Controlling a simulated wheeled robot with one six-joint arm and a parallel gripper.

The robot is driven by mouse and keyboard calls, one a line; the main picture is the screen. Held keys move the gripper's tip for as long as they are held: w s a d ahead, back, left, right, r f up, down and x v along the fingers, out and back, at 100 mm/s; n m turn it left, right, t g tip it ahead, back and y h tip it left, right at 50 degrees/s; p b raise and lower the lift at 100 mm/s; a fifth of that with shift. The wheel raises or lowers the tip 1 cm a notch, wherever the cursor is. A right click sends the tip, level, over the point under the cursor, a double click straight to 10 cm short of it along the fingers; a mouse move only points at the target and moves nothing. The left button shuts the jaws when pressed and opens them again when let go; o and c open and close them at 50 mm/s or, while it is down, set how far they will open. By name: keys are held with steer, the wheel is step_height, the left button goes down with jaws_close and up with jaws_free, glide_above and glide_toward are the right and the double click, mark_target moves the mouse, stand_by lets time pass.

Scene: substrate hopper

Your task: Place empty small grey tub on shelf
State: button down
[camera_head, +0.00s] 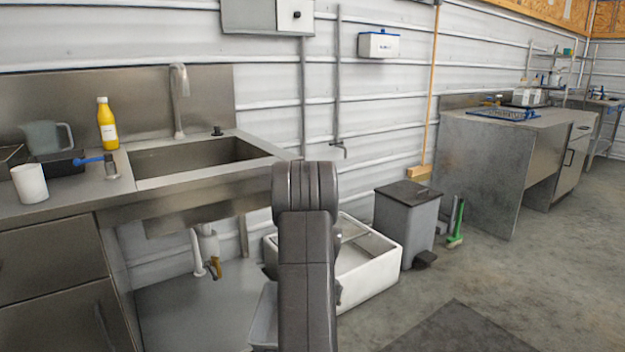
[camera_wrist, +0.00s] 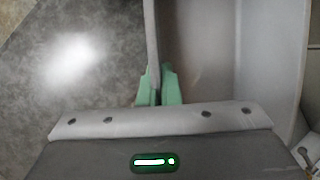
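The small grey tub (camera_wrist: 195,50) fills the right half of the wrist view, and its inside looks empty. One thin wall of it runs between the green fingertips of my gripper (camera_wrist: 158,88), which are closed on that wall. In the head view, part of a pale grey tub (camera_head: 264,318) shows low beside my arm; the arm hides the rest and my gripper. A wire shelf (camera_head: 572,62) stands against the far wall at the back right.
A white basin (camera_head: 372,268) sits on the floor behind my arm, near a grey pedal bin (camera_head: 404,225) and green brush (camera_head: 457,228). The steel sink counter (camera_head: 150,195) is at left, a steel bench (camera_head: 480,170) at right. Open floor lies at right.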

step_height(320, 180, up, 22)
steer(key=s+p, duration=0.2)
steer(key=p, duration=2.7)
steer(key=shift+s+f, duration=0.1)
